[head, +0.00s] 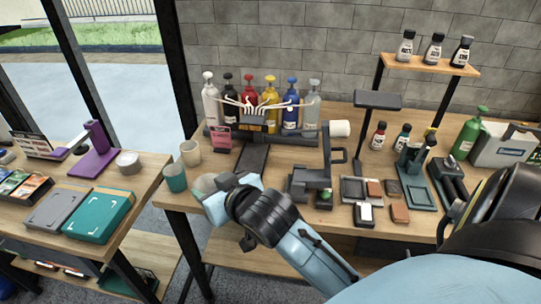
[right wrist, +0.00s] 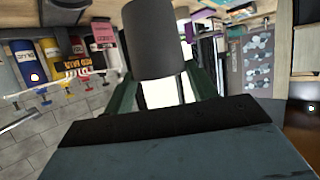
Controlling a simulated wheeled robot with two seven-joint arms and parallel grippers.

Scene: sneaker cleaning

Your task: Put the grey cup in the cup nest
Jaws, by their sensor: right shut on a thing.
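The grey cup (right wrist: 155,40) is a plain dark grey cylinder between the green fingers of my right gripper (right wrist: 155,88) in the right wrist view. The fingers are shut on it. In the head view my right gripper (head: 212,188) is over the front left part of the wooden table, and the cup is mostly hidden by the gripper and wrist. A teal cup (head: 175,179) and a beige cup (head: 190,153) stand close to the left of it. I cannot clearly make out the cup nest. My left gripper is out of view.
Several pump bottles (head: 270,95) stand in a rack at the back. A dark flat tray (head: 251,160) lies behind my right gripper, and a dark grey stand (head: 312,178) is to its right. A separate table with a teal box (head: 100,216) is at the left, across a gap.

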